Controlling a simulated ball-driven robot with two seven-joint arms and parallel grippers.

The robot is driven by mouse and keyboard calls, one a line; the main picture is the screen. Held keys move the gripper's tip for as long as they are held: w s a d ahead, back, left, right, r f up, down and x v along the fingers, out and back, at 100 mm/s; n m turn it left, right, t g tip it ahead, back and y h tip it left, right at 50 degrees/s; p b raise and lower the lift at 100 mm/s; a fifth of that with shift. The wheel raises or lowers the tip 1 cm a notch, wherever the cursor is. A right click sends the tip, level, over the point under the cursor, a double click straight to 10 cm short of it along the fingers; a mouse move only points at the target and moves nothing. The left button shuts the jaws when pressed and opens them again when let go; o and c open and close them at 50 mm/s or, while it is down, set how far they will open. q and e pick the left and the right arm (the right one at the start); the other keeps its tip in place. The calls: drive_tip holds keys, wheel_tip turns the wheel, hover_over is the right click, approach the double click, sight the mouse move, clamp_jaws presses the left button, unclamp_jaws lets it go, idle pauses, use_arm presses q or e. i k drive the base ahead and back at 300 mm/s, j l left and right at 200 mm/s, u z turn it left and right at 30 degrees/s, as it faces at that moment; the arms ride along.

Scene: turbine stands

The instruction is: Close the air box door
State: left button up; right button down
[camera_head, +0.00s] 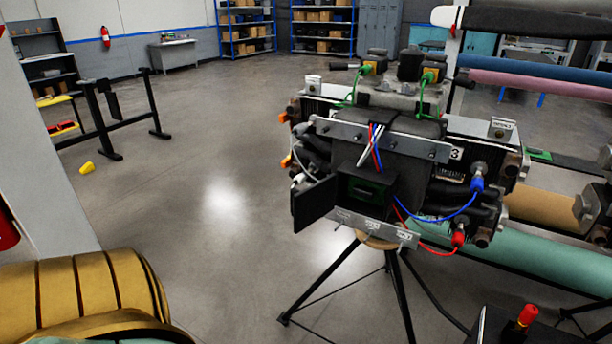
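The air box (367,190) is a small dark box with a greenish front opening, set low on the front of the turbine unit (388,140). Its door (314,204) is a flat black panel that stands open, swung out on the left side of the box. Red, white and blue wires run down over the unit just above the box. Neither my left gripper nor my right gripper shows in this view.
A black tripod stand (402,295) holds up the unit. Blue (448,216) and red hoses loop out on the right. Yellow ribbed padding (85,290) fills the lower left. Long rolls (540,87) lie behind on the right. Floor left of the door is clear.

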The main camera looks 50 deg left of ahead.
sight(311, 204)
drive_tip(key=j+z, duration=0.35)
drive_tip(key=j, duration=2.4)
